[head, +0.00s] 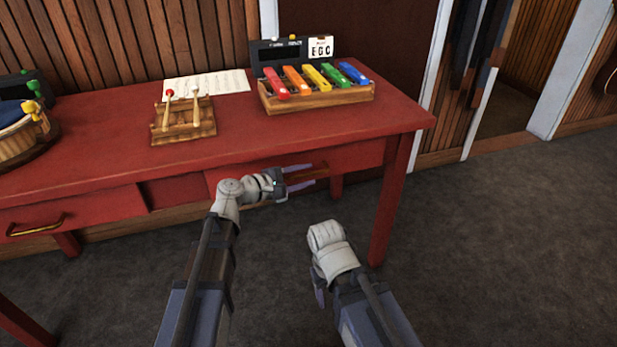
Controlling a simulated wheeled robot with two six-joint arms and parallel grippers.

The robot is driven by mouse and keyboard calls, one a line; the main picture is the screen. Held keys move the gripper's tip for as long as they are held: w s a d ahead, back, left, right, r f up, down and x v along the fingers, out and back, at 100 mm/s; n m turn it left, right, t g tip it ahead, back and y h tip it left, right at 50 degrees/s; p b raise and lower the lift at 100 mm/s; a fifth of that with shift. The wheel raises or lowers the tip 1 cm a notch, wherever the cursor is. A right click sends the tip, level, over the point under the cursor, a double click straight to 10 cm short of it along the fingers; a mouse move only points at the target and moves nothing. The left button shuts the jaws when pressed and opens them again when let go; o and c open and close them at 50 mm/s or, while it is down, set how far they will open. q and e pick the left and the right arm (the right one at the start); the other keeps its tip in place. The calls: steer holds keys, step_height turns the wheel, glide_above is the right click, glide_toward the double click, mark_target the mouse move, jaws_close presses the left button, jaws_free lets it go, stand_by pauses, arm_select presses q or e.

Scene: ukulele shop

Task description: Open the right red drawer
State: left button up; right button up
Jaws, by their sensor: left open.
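The red table (110,150) has a right red drawer with its front (352,157) under the right part of the top. The drawer looks shut. My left gripper (308,176) is open in front of it, fingers pointing right. A brownish strip shows between the fingers; I cannot tell whether it is the handle or whether the fingers touch anything. The wrist and forearm hide part of the drawer front. My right gripper (318,292) hangs low, left of the right front table leg, apart from the drawer. Its fingers are mostly hidden by its own wrist.
A left drawer (95,212) has a brass handle (37,225). On the table are a colourful xylophone (315,88), a wooden stand with mallets (183,120), a paper sheet (225,84) and a drum (22,133). The right front leg (388,205) stands beside open carpet (500,240).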

arm_select(q)
steer(key=shift+w+d+f, duration=0.15)
steer(key=shift+w+d, duration=0.3)
steer(key=shift+d, duration=0.1)
steer(key=shift+c, duration=0.3)
jaws_close()
stand_by(0.8)
